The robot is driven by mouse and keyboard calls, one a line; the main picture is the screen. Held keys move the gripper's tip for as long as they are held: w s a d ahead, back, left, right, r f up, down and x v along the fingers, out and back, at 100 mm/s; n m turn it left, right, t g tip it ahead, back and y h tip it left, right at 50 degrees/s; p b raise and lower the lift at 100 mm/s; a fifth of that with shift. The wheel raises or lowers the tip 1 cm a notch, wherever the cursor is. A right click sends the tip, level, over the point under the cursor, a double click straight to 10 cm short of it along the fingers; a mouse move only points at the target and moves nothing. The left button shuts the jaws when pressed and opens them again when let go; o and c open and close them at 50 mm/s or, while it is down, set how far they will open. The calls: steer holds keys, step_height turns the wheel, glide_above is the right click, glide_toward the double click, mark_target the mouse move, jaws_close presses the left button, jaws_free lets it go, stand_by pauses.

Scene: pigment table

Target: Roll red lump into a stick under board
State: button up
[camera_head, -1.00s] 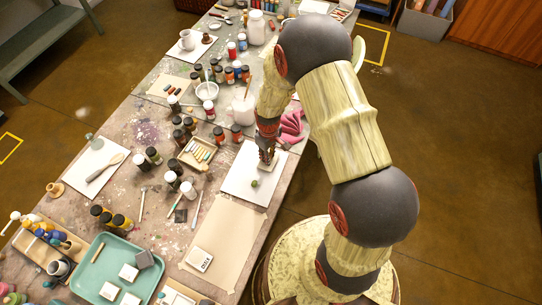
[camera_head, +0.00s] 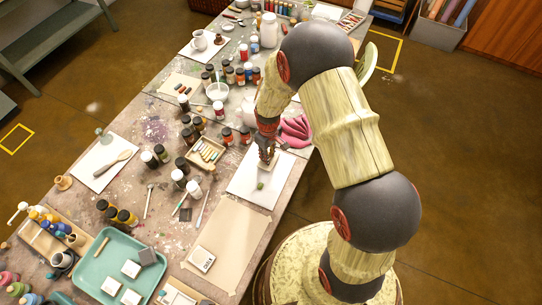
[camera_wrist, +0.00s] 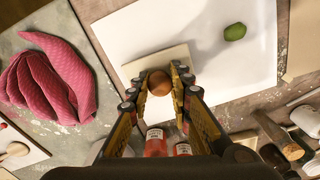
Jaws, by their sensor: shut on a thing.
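My gripper (camera_wrist: 157,85) is shut on a round brown knob (camera_wrist: 158,83) that stands on a small cream board (camera_wrist: 150,62). In the head view my gripper (camera_head: 267,156) is over the white sheet (camera_head: 242,182), and the board is mostly hidden under it. In the wrist view the board lies over the white sheet (camera_wrist: 215,62). A small green lump (camera_wrist: 235,31) lies apart from the board on the same sheet; it also shows in the head view (camera_head: 261,186). I see no red lump; whatever is under the board is hidden.
A pink cloth (camera_wrist: 48,75) lies beside the sheet. Jars with red labels (camera_wrist: 156,142) stand close to my gripper in the wrist view. A beige paper (camera_head: 228,240) lies in front of the sheet, mostly clear. A teal tray (camera_head: 92,272) with white tiles is at the lower left.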

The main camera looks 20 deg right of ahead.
steer(key=shift+s+d+p, duration=0.3)
steer(key=shift+s+d, duration=1.2)
steer(key=shift+s, duration=0.05)
steer(key=shift+s+d, duration=0.1)
steer(key=shift+s+d, duration=0.35)
steer(key=shift+s, duration=0.05)
steer(key=shift+w+a, duration=1)
steer(key=shift+w, duration=0.05)
step_height(320, 180, up, 8)
steer(key=p, duration=0.5)
stand_by(0.4)
